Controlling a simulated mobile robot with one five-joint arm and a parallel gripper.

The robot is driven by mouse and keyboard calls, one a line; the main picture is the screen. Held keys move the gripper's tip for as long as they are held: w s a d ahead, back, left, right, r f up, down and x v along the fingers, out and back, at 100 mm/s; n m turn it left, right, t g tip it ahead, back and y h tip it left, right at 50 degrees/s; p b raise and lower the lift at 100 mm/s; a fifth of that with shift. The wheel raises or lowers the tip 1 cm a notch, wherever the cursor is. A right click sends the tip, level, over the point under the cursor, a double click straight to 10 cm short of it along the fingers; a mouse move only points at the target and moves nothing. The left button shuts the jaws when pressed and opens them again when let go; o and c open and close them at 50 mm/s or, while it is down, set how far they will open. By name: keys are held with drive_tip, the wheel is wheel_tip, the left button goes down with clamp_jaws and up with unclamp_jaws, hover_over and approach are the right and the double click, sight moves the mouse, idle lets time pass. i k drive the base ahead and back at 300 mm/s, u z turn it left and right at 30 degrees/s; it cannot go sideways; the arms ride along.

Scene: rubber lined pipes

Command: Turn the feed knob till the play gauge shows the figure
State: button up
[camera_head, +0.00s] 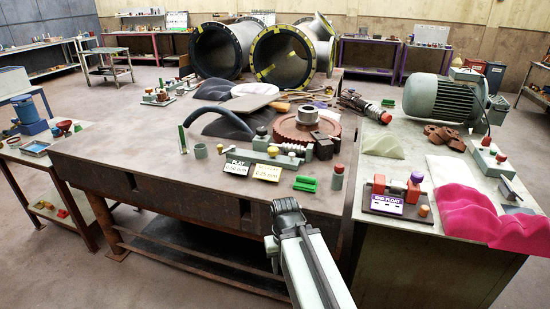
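A black sign reading PLAY with a figure in mm (237,169) stands near the front of the rusty steel table. A yellow card with a figure in mm (267,173) stands at its right; its digits are too small to read surely. I cannot tell which knob is the feed knob. My gripper (287,206) is low in front of the table's front edge, apart from the device. Its fingers are seen from behind, so their opening is unclear.
A brown gear wheel (302,131) lies behind the device. A green block (305,184) and a red-capped bottle (337,177) stand at its right. An END FLOAT fixture (386,205) sits on the right bench near pink cloth (468,212). The table's left front is clear.

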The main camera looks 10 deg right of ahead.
sight(273, 151)
drive_tip(key=u, duration=0.45)
drive_tip(key=i, duration=1.1)
drive_tip(key=u, duration=0.4)
drive_tip(key=k, duration=0.55)
drive_tip(key=z, duration=0.4)
drive_tip(key=k, duration=0.1)
drive_tip(key=u, duration=0.55)
drive_tip(key=i, duration=0.65)
drive_tip(key=z, duration=0.1)
